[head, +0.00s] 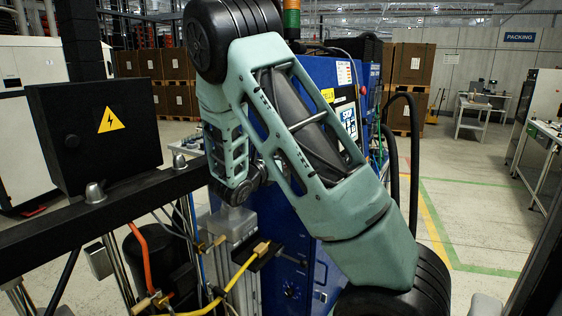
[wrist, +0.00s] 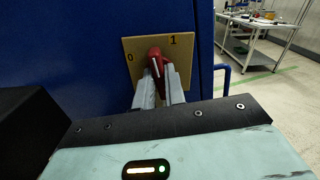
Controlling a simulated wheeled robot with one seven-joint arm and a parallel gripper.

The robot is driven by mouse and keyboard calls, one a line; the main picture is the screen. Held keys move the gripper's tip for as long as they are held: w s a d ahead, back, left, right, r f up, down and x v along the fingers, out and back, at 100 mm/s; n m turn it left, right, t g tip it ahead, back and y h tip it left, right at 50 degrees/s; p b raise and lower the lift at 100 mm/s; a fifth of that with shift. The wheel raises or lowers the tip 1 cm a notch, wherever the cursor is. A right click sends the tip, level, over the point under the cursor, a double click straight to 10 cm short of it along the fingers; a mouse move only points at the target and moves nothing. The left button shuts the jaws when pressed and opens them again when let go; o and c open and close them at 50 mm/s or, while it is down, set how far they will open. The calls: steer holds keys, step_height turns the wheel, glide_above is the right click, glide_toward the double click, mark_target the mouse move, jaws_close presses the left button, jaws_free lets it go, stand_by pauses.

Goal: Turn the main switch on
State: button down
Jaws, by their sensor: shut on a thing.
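The main switch is a red rotary handle (wrist: 155,57) on a tan plate (wrist: 184,66) marked 0 at left and 1 at upper right. It shows in the wrist view on the blue cabinet's face. A white line on the handle is nearly upright, tilted slightly, and lies between the two marks. My gripper (wrist: 159,77) has its two grey fingers closed around the lower part of the red handle. In the head view my arm covers much of the blue cabinet (head: 317,72), and the switch and fingertips are hidden.
A black box with a yellow warning sign (head: 95,130) stands on a dark rail at left. Orange and yellow hoses (head: 240,268) run below it. A blue bar handle (wrist: 224,76) is right of the switch. Open floor lies at right, before a workbench (wrist: 262,38).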

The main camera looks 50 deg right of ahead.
steer(key=shift+m+b, duration=0.9)
steer(key=shift+b, duration=0.1)
steer(key=c, duration=1.3)
jaws_free()
steer(key=a+p, duration=0.2)
steer(key=a, duration=0.7)
steer(key=shift+s, duration=0.35)
